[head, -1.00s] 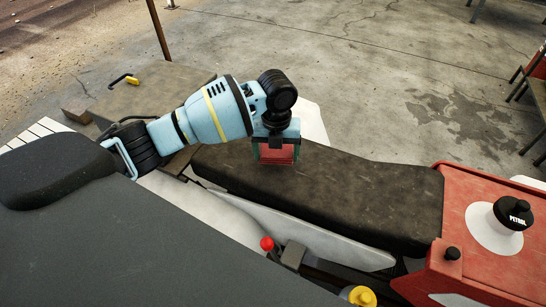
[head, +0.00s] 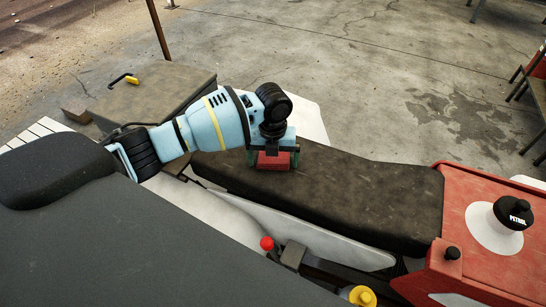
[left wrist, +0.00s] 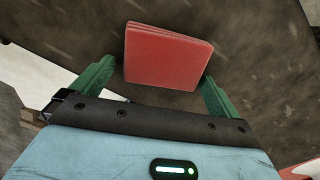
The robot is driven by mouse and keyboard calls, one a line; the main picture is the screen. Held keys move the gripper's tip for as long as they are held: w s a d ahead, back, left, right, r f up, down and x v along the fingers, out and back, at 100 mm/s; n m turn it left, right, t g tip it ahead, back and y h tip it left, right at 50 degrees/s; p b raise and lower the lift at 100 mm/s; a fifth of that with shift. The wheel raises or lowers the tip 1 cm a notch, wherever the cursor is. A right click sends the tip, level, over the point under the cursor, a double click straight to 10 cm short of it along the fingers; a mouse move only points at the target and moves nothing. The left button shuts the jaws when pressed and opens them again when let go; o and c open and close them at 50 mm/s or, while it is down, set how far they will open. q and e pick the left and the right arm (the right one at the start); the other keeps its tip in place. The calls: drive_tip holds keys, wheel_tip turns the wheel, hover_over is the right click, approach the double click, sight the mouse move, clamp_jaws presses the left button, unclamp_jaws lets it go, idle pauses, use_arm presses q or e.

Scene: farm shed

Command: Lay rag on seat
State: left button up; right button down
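The red folded rag (head: 273,161) lies flat on the left part of the long dark seat (head: 350,195). In the left wrist view the rag (left wrist: 166,57) shows as a stack of layers against the dark seat (left wrist: 255,60). My left gripper (head: 272,157) is right over the rag, pointing down. Its green fingers stand on either side of the rag, spread wider than it, with a clear gap on the left in the left wrist view (left wrist: 157,76). The gripper is open. My right gripper is not in view.
A red body with a black petrol cap (head: 514,212) stands at the seat's right end. A red-knobbed lever (head: 267,243) and a yellow cap (head: 361,296) are in front. A brown box (head: 155,95) with a yellow-handled tool (head: 131,80) is behind left. Concrete floor beyond is mostly clear.

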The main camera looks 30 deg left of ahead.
sight(273, 161)
use_arm(q)
drive_tip(key=shift+r, duration=0.1)
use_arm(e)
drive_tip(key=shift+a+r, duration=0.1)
use_arm(q)
drive_tip(key=shift+r, duration=0.3)
wheel_tip(273, 161, up, 12)
drive_tip(key=shift+f+p, duration=0.2)
drive_tip(key=shift+p, duration=0.2)
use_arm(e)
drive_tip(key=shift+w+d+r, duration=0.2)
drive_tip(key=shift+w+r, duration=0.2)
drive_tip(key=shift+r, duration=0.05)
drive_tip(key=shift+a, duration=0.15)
use_arm(q)
drive_tip(key=shift+f, duration=0.1)
